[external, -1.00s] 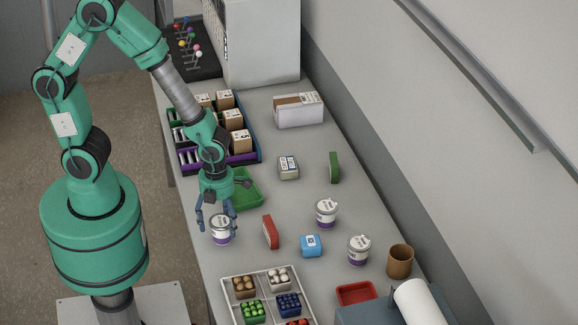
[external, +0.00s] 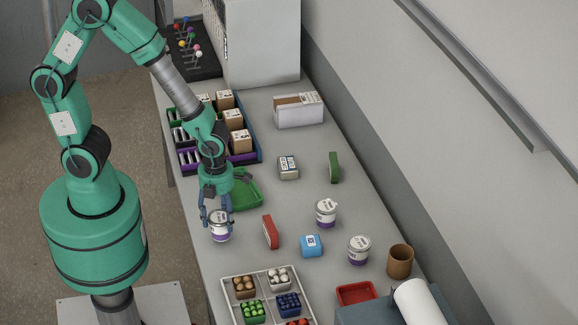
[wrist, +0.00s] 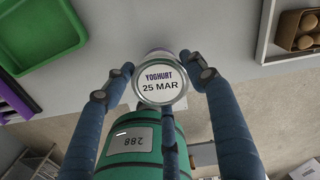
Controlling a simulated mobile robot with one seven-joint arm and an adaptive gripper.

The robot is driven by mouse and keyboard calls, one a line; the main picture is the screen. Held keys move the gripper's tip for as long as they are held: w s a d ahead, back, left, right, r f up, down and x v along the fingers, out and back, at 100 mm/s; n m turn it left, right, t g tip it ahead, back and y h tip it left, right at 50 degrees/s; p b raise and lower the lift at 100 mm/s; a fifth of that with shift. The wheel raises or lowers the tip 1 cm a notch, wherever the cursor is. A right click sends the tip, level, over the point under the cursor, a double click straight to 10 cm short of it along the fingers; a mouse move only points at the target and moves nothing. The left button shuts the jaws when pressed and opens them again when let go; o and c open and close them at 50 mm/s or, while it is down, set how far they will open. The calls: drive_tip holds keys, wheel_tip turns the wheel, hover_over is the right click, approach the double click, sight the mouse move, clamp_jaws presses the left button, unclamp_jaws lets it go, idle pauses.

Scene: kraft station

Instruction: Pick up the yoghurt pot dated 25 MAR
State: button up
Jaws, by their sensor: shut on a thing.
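The yoghurt pot (external: 220,229) is white with a purple band and stands near the left edge of the bench. In the wrist view its lid (wrist: 160,84) reads YOGHURT 25 MAR. My gripper (external: 217,219) points down and is shut on this pot, with blue fingers on its sides. In the wrist view the fingers of my gripper (wrist: 165,80) close around the lid's rim. Two similar pots stand farther right, one in the middle (external: 326,212) and one nearer the front (external: 359,250). Their dates are too small to read.
A green tray (external: 246,192) lies just behind my gripper. A red item (external: 270,232) and a blue box (external: 311,245) stand to the right. A white divided crate (external: 231,297) with small produce is in front. A brown cup (external: 400,261) stands at the right.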

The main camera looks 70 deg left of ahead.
drive_tip(key=shift+s+a+r, duration=0.1)
drive_tip(key=shift+s+r, duration=0.15)
drive_tip(key=shift+r, duration=0.25)
drive_tip(key=shift+s+a+r, duration=0.1)
drive_tip(key=shift+s+r, duration=0.1)
drive_tip(key=shift+r, duration=0.25)
drive_tip(key=s+a+p, duration=0.1)
drive_tip(key=s+a, duration=0.1)
drive_tip(key=s, duration=0.5)
drive_tip(key=s+a+r+p, duration=0.1)
drive_tip(key=s+a, duration=0.2)
drive_tip(key=s, duration=0.4)
drive_tip(key=shift+a, duration=0.15)
drive_tip(key=shift+r, duration=0.1)
